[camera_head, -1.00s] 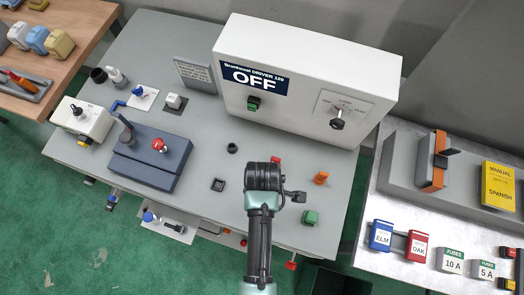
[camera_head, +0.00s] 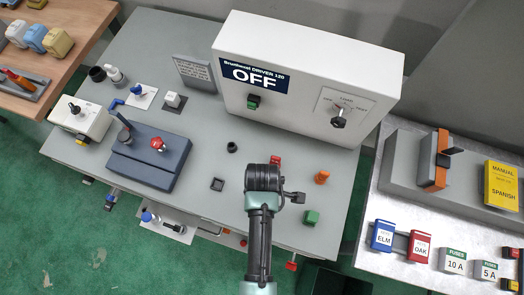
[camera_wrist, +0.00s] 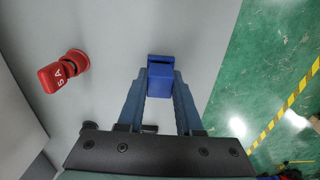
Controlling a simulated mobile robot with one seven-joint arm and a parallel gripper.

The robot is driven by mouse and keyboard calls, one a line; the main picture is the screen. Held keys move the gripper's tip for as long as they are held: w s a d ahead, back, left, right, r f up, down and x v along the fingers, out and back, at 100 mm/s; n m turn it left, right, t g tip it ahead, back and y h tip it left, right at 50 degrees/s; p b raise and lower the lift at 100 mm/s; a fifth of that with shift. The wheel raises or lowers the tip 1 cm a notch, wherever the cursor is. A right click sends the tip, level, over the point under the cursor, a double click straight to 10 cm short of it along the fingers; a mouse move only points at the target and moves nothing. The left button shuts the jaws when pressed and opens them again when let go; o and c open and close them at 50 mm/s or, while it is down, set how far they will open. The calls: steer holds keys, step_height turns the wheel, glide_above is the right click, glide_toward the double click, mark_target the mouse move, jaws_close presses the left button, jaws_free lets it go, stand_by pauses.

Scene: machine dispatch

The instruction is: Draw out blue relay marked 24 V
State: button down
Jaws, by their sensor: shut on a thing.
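In the wrist view a blue block, the relay (camera_wrist: 161,72), sits between the two dark blue fingers of my gripper (camera_wrist: 160,80). The fingers touch its sides, shut on it. No 24 V marking shows on the face in view. Whether it is still seated or clear of the grey panel cannot be told. In the head view my gripper (camera_head: 263,180) is over the front part of the grey bench top (camera_head: 215,125), and my wrist hides the relay and the fingers.
An orange part (camera_head: 322,177) and a green button (camera_head: 311,217) stand right of my gripper. The white driver box (camera_head: 300,60) reading OFF rises behind.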

steer(key=shift+r, duration=0.1)
steer(key=shift+r+p, duration=2.65)
steer(key=shift+p, duration=0.25)
steer(key=shift+r, duration=0.1)
step_height(320, 180, up, 3)
steer(key=p, duration=0.3)
